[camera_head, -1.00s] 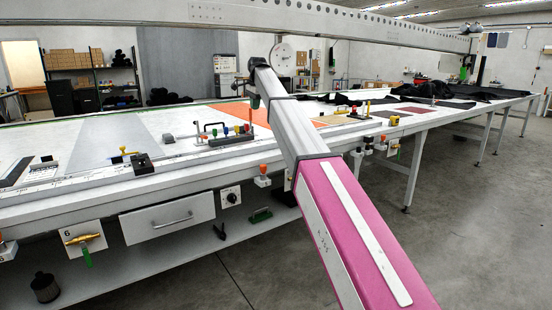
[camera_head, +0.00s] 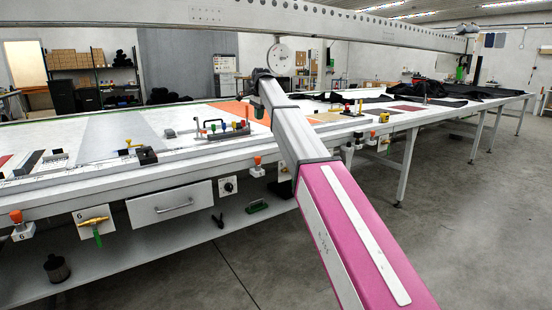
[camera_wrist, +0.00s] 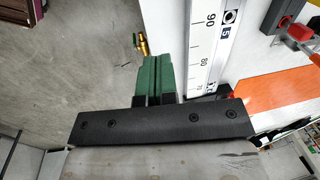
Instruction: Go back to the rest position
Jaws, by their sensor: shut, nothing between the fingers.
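My gripper (camera_wrist: 160,78) shows in the wrist view with its two green fingers together and nothing between them. My pink and grey arm reaches forward in the head view, over the front edge of the long white table (camera_head: 75,200). The gripper end is mostly hidden behind the arm there. In the wrist view a white ruled strip with numbers (camera_wrist: 208,45) lies just right of the fingers. A brass fitting (camera_wrist: 142,42) shows just beyond their tips, to the left. I cannot tell the gap between the fingers and these things.
A drawer (camera_head: 170,202), a brass valve (camera_head: 94,221) and orange-topped knobs (camera_head: 257,163) line the table's front. A perforated gantry beam (camera_head: 290,18) crosses above. The grey floor (camera_head: 450,230) at right is clear.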

